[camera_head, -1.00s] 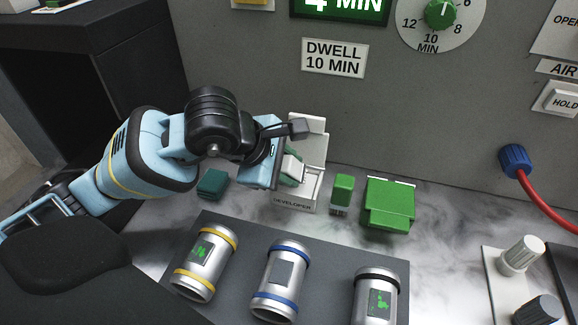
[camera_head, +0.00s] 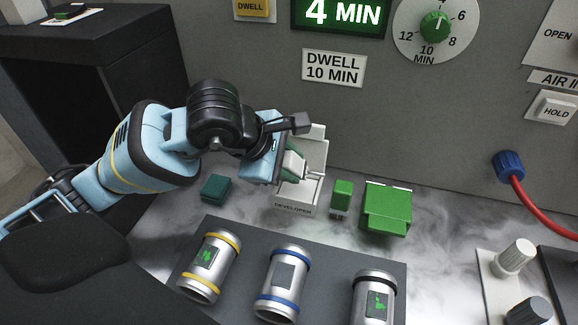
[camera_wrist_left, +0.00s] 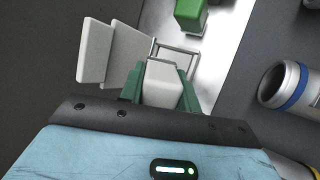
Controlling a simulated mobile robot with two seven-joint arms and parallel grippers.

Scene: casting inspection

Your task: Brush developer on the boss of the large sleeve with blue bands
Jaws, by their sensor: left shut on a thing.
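The sleeve with blue bands (camera_head: 283,296) is a silver cylinder in the middle of the dark mat, with a plain grey square boss (camera_head: 284,274) on top. It shows partly at the right of the left wrist view (camera_wrist_left: 287,86). My left gripper (camera_head: 291,166) is at the white developer holder (camera_head: 299,198), behind that sleeve. In the left wrist view its green fingers (camera_wrist_left: 163,88) are shut on a white block-shaped handle (camera_wrist_left: 164,82), apparently the developer brush. Its lower end is hidden. My right gripper is not in view.
A yellow-banded sleeve (camera_head: 208,268) and a black-banded sleeve (camera_head: 373,300), both with green marks, flank it on the mat (camera_head: 330,270). A teal block (camera_head: 216,188), a small green block (camera_head: 341,193) and a larger green block (camera_head: 387,208) stand behind. A panel wall rises beyond.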

